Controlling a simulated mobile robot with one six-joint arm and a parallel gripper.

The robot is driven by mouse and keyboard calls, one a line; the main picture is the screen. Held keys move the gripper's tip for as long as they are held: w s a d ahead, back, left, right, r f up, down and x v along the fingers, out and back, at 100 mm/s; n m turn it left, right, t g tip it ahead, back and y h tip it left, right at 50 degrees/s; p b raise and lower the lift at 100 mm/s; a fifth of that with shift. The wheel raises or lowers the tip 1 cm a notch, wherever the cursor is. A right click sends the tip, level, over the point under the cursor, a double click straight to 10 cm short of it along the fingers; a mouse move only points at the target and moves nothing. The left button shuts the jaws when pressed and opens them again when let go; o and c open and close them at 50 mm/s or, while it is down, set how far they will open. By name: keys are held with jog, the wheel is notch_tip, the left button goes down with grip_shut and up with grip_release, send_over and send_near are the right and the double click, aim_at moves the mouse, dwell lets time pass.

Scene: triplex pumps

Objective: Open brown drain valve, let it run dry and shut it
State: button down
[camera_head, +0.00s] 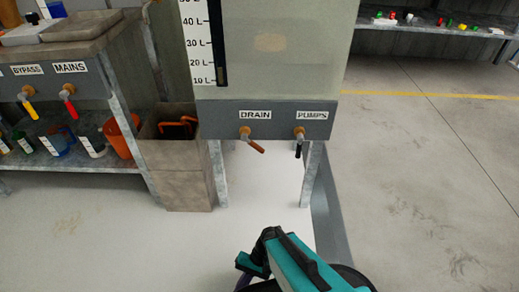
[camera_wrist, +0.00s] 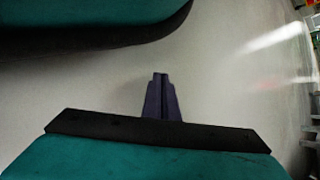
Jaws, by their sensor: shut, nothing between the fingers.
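The brown drain valve handle (camera_head: 256,146) hangs from its brass body under the DRAIN label, on the grey panel below the tank (camera_head: 285,60). The handle slants down to the right. I cannot tell whether liquid is flowing from it. The tank has a litre scale beside a dark gauge strip (camera_head: 220,50); the level in it is unclear. My gripper (camera_wrist: 160,77) shows in the wrist view with its purple fingers together and empty, over pale floor. In the head view my arm is low in front of the tank, well apart from the valve.
A black-handled PUMPS valve (camera_head: 299,148) is right of the drain valve. A bin (camera_head: 178,170) with orange things stands left of the tank legs. Yellow BYPASS (camera_head: 29,106) and red MAINS (camera_head: 70,106) valves are further left. The floor (camera_head: 420,170) at right is clear.

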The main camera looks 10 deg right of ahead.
dwell(0.4)
jog(key=c, duration=2)
grip_release()
jog(key=shift+d+f+h, duration=0.15)
jog(key=shift+d+h, duration=0.15)
jog(key=shift+d, duration=0.3)
jog(key=shift+s, duration=0.1)
